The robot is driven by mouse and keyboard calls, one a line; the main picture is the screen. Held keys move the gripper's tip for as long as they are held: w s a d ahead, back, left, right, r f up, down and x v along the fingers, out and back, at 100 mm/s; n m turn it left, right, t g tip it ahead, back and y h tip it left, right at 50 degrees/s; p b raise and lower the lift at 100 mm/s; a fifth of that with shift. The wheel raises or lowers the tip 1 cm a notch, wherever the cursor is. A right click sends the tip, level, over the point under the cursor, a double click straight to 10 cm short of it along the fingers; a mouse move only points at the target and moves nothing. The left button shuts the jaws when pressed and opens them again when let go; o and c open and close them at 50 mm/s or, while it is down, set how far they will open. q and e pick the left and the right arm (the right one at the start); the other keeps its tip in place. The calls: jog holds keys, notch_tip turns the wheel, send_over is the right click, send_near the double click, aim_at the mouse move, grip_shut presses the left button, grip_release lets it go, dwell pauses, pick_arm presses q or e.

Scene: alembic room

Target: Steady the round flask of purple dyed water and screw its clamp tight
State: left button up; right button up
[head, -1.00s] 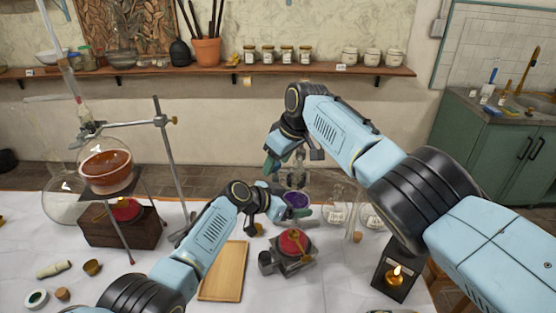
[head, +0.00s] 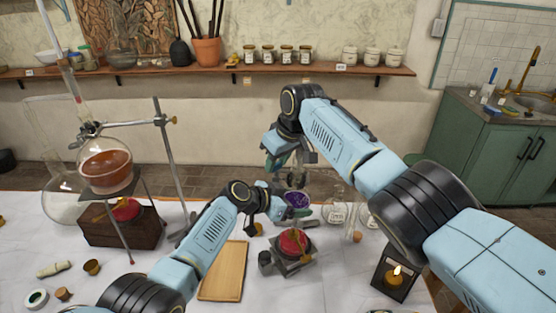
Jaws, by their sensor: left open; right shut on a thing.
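The round flask of purple dyed water (head: 297,199) stands at the middle back of the table, its purple liquid partly showing. Its neck and clamp (head: 296,180) are small and mostly hidden behind my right gripper. My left gripper (head: 293,212) is open, with its fingers low around or beside the flask's front; I cannot tell whether they touch it. My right gripper (head: 284,163) is above, pointing down at the neck, and is shut on what looks like the clamp's screw. Its fingertips are too small to see clearly.
A burner with a red top (head: 293,242) stands just in front of the flask. Glass jars (head: 336,213) stand to its right, a lit candle (head: 395,275) nearer. A wooden board (head: 223,272) lies front left. The orange flask (head: 106,168) on its stand fills the left.

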jog(key=m+h, duration=0.1)
jog(key=m, duration=0.1)
jog(key=m+t, duration=0.1)
jog(key=m, duration=0.2)
jog(key=shift+s+a+m+h, duration=0.1)
jog(key=shift+a+m+h, duration=0.1)
jog(key=shift+m+h, duration=0.15)
dwell(0.5)
pick_arm(q)
jog(key=shift+a, duration=0.1)
pick_arm(e)
jog(key=o, duration=1)
jog(key=shift+d, duration=0.1)
jog(key=shift+r, duration=0.15)
jog(key=shift+r, duration=0.2)
jog(key=shift+a+v, duration=0.2)
jog(key=shift+v, duration=3.5)
jog(key=shift+s, duration=0.2)
